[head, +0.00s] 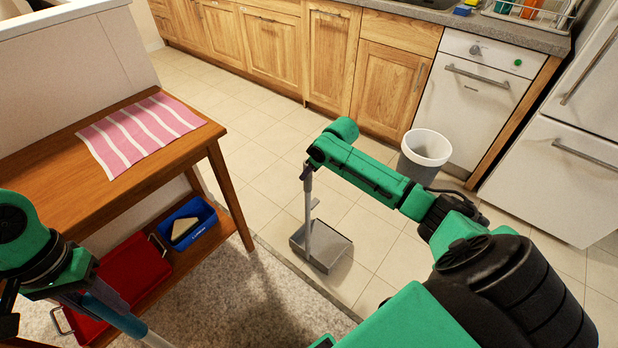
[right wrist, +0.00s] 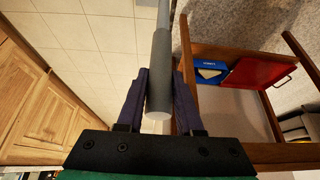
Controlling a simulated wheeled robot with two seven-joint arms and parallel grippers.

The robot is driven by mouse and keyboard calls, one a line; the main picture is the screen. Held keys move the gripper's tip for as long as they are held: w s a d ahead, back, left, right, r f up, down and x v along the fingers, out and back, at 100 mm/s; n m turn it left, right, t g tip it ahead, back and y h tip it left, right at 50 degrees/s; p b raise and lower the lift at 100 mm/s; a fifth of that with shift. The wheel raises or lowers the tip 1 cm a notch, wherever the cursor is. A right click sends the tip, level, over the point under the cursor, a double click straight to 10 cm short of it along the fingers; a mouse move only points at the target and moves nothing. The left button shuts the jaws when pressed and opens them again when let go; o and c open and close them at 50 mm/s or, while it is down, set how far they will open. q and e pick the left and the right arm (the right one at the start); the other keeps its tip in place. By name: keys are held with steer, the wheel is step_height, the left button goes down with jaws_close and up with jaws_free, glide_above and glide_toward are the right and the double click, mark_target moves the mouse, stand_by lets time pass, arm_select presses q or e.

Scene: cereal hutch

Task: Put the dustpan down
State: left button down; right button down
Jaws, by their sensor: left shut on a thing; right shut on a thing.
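The grey dustpan (head: 340,252) has a long upright handle, and its pan is at or just above the tile floor near the rug's edge. I cannot tell whether it touches the floor. My right gripper (head: 307,171) is shut around the top of that handle. In the right wrist view the grey handle (right wrist: 162,70) runs between the two dark fingers of the gripper (right wrist: 161,85). My left gripper (head: 75,293) is at the left edge, shut on a blue and white pole (head: 120,316). The pole's far end is out of view.
A wooden table (head: 160,166) with a pink striped cloth (head: 140,130) stands at left. Its lower shelf holds a blue bin (head: 190,224) and a red tray (head: 128,275). A grey waste bin (head: 424,152) stands by the cabinets. Tile floor (head: 270,170) is clear between.

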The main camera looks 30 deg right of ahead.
arm_select(q)
steer(key=shift+f, duration=0.2)
arm_select(e)
step_height(320, 180, down, 2)
steer(key=shift+f, duration=0.25)
steer(key=c, duration=0.6)
jaws_free()
steer(key=shift+o, duration=0.2)
